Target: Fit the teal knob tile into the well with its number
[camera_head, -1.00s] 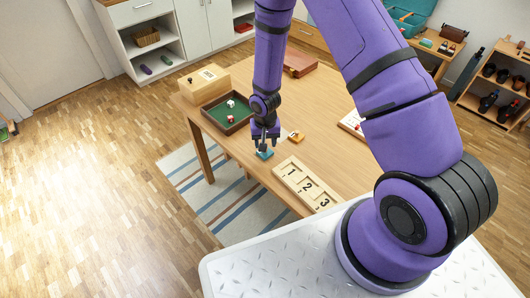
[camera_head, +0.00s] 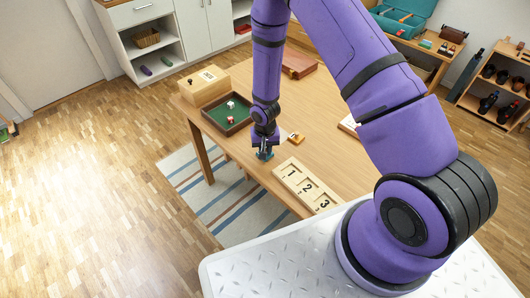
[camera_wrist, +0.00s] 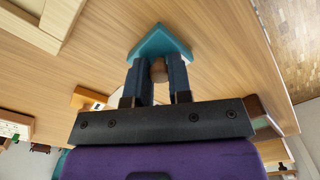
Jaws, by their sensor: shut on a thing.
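The teal knob tile (camera_wrist: 162,42) shows in the wrist view at my fingertips. Its outer end is pointed, and a wooden knob sits between my fingers. My gripper (camera_wrist: 158,75) is shut on the knob. In the head view my gripper (camera_head: 264,154) is low over the table's near left part, left of the number board, and the teal tile mostly hides beneath it. I cannot tell whether the tile touches the table. The pale wooden board (camera_head: 300,199) has wells labelled 1, 2 and 3. The tile's number is not visible.
An orange tile with a knob (camera_head: 295,137) lies right of my gripper. A green-lined tray with dice (camera_head: 228,115) and a wooden box (camera_head: 203,85) stand behind left. A white board (camera_head: 349,125) is partly behind my arm. Bare tabletop (camera_head: 320,160) lies behind the number board.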

